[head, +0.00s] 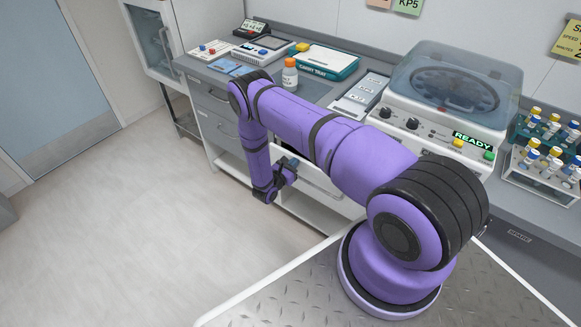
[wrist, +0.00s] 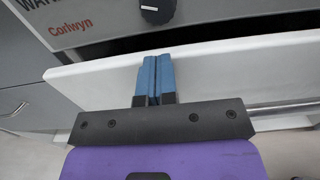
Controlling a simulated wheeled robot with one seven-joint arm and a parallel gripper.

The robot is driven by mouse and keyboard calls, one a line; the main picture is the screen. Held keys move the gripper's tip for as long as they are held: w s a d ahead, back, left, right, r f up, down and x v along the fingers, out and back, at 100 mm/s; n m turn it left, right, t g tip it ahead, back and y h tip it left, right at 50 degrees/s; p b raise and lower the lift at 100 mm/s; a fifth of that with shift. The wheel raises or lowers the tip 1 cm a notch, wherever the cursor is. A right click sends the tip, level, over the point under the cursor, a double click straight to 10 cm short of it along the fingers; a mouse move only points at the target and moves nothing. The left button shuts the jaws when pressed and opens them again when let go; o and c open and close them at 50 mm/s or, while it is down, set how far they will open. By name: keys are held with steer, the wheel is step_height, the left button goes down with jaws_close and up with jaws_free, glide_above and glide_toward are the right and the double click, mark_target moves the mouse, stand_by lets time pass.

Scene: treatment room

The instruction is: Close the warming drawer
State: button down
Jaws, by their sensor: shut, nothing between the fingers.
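The warming drawer's white front (wrist: 230,75) stands out from its housing in the wrist view, with a dark gap above and behind its top edge. In the head view a part of the white front (head: 318,180) shows low on the counter unit, mostly hidden behind my arm. My gripper (wrist: 156,60) has its two blue fingers together and empty. The fingertips overlap the upper middle of the drawer front in the wrist view; I cannot tell whether they touch it. In the head view my gripper (head: 289,162) is close in front of the drawer.
A grey panel (wrist: 100,15) lettered "Corlwyn" with a black knob (wrist: 157,10) is above the drawer. A metal bar handle (wrist: 285,107) runs along the front at the right. The counter holds a bottle (head: 290,75), a centrifuge (head: 450,85) and tube racks (head: 545,150). Floor at left is clear.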

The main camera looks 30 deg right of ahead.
steer(key=shift+d, duration=0.1)
steer(key=shift+x, duration=1.2)
steer(key=v, duration=1.4)
steer(key=g+y, duration=0.1)
steer(key=y, duration=0.2)
glide_toward(312, 169)
steer(key=x, duration=0.2)
steer(key=r+x, duration=0.1)
steer(key=x, duration=0.5)
steer(key=shift+s+d+r, duration=0.25)
steer(key=shift+s, duration=0.05)
steer(key=shift+w+d, duration=0.3)
steer(key=shift+d, duration=0.4)
